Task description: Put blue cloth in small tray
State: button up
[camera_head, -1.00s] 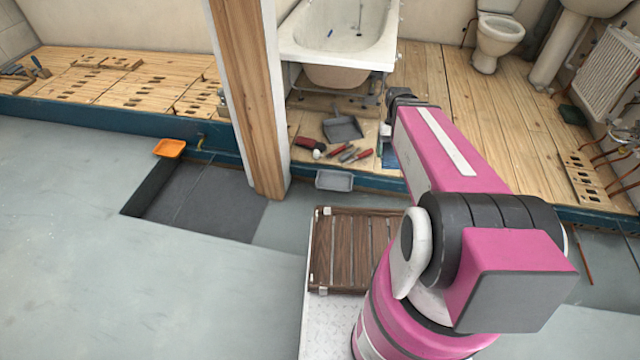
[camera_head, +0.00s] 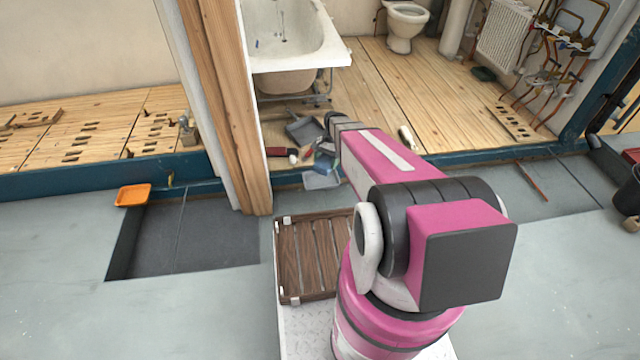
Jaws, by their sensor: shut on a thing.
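My gripper (camera_head: 327,148) is at the far end of my pink arm, over the edge of the raised wooden floor, partly hidden by my wrist. It is shut on the blue cloth (camera_head: 324,164), which shows as a small blue patch below it. A small light grey tray (camera_head: 320,181) lies on the lower grey floor against the step, just below the cloth in the picture. I cannot tell whether the cloth touches this tray. An orange tray (camera_head: 133,195) lies further left by the dark floor recess.
A wooden post (camera_head: 225,110) stands left of my gripper. A grey dustpan (camera_head: 305,130) and a red-handled tool (camera_head: 281,151) lie on the boards behind. A brown slatted crate (camera_head: 312,258) is in front. The bathtub (camera_head: 300,40) stands behind.

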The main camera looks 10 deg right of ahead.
jog(key=w+f+m+t+y, duration=0.15)
jog(key=w+f+m, duration=0.4)
jog(key=f, duration=0.75)
jog(key=w+f+m+t, duration=0.2)
jog(key=w+f+m, duration=0.2)
jog(key=w+f, duration=0.55)
send_over(319, 182)
jog(key=d, duration=0.1)
notch_tip(319, 182, down, 10)
jog(key=shift+w+d+f, duration=0.1)
jog(key=shift+f, duration=1.85)
jog(key=o, duration=0.4)
jog(key=shift+f, duration=0.15)
jog(key=shift+o, duration=0.8)
